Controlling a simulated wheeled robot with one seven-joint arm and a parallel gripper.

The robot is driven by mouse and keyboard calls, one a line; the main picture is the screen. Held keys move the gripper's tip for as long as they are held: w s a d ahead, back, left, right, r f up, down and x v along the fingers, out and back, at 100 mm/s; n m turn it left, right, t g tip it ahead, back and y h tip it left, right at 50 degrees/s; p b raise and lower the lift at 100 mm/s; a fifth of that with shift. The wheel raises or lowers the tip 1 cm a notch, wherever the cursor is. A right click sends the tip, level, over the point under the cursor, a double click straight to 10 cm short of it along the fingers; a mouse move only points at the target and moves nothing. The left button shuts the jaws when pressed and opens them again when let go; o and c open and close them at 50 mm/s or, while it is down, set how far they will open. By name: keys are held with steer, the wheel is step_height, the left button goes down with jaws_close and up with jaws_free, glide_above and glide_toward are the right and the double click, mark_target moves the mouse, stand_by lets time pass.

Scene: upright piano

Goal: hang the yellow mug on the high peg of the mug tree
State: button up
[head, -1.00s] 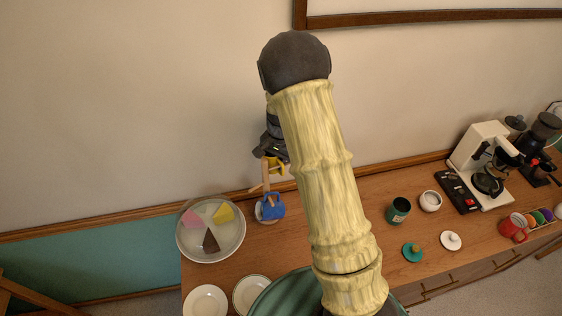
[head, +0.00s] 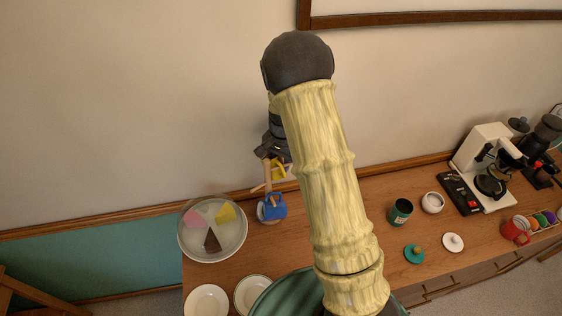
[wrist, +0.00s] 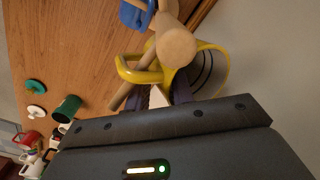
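The yellow mug (wrist: 213,72) is beside the wooden mug tree (wrist: 176,46), with its dark-ringed opening showing in the wrist view. Its handle (wrist: 135,72) reaches past the post, close to a wooden peg; I cannot tell whether the peg passes through it. In the head view the mug (head: 281,172) is partly hidden at the upper part of the tree (head: 266,172). My gripper (wrist: 162,97) is right at the mug, its dark fingers apart with a pale gap between them. It also shows in the head view (head: 274,153), mostly behind my arm.
A blue mug (head: 272,208) is low on the tree. A plate with colored wedges (head: 212,253) is left of it, and pale plates (head: 206,301) are in front. A green canister (head: 400,212), a coffee machine (head: 485,165) and a red mug (head: 516,229) are right. The wall is close behind.

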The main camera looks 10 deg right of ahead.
steer(key=shift+s+f, duration=0.1)
steer(key=shift+s, duration=0.05)
steer(key=shift+d+r, duration=0.1)
steer(key=shift+r, duration=0.4)
step_height(320, 180, up, 17)
steer(key=b, duration=0.4)
steer(key=shift+f+b, duration=0.2)
steer(key=shift+b, duration=0.1)
steer(key=shift+d, duration=0.1)
steer(key=s+f+n+t+b, duration=0.1)
steer(key=s+f+n, duration=0.3)
steer(key=s, duration=0.6)
steer(key=s+d+f+n+t+b, duration=0.1)
steer(key=s+f+n+b, duration=0.2)
steer(key=s+f, duration=0.5)
steer(key=shift+s+f+n, duration=0.4)
steer(key=shift+s+n, duration=0.5)
steer(key=shift+s, duration=0.15)
